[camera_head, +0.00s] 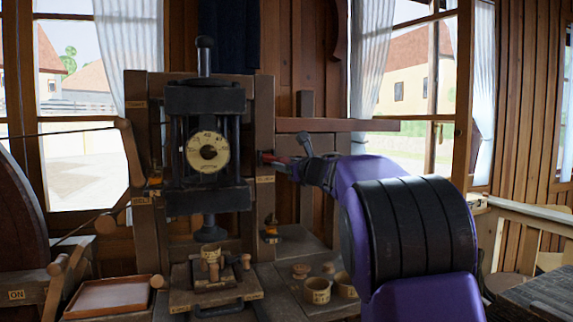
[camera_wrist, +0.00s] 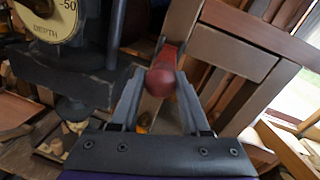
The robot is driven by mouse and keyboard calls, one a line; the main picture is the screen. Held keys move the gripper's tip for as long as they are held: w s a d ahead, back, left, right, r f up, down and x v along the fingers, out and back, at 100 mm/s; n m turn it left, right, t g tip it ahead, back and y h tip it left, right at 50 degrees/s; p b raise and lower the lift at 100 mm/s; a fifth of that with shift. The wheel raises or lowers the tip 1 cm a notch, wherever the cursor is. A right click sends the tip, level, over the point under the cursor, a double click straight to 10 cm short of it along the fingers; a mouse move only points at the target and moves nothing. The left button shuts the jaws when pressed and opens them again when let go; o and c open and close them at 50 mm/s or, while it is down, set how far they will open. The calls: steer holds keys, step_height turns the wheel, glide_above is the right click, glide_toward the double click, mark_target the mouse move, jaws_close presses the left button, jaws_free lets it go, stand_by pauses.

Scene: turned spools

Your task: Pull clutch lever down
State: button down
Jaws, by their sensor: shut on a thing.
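The clutch lever is a red handle with a rounded end. In the wrist view the lever (camera_wrist: 162,80) sits between the two grey fingers of my gripper (camera_wrist: 159,90), which touch its sides. In the head view my gripper (camera_head: 284,163) meets the red lever (camera_head: 268,157) at the right post of the press. The lever points out from the post toward my gripper. Its far end and pivot are partly hidden in both views.
The dark press (camera_head: 207,100) with its round depth dial (camera_head: 208,152) stands just left of the lever. A small turned piece (camera_head: 210,253) stands on the plate below it. An empty reddish tray (camera_head: 108,297) lies at lower left.

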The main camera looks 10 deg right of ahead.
steer(key=shift+a+f, duration=0.1)
steer(key=shift+f, duration=0.25)
steer(key=shift+c, duration=2.2)
jaws_free()
steer(key=shift+w, duration=0.1)
steer(key=shift+r, duration=0.15)
steer(key=b+v, duration=0.1)
steer(key=v, duration=1.6)
steer(key=shift+s+b, duration=0.25)
steer(key=shift+b, duration=0.15)
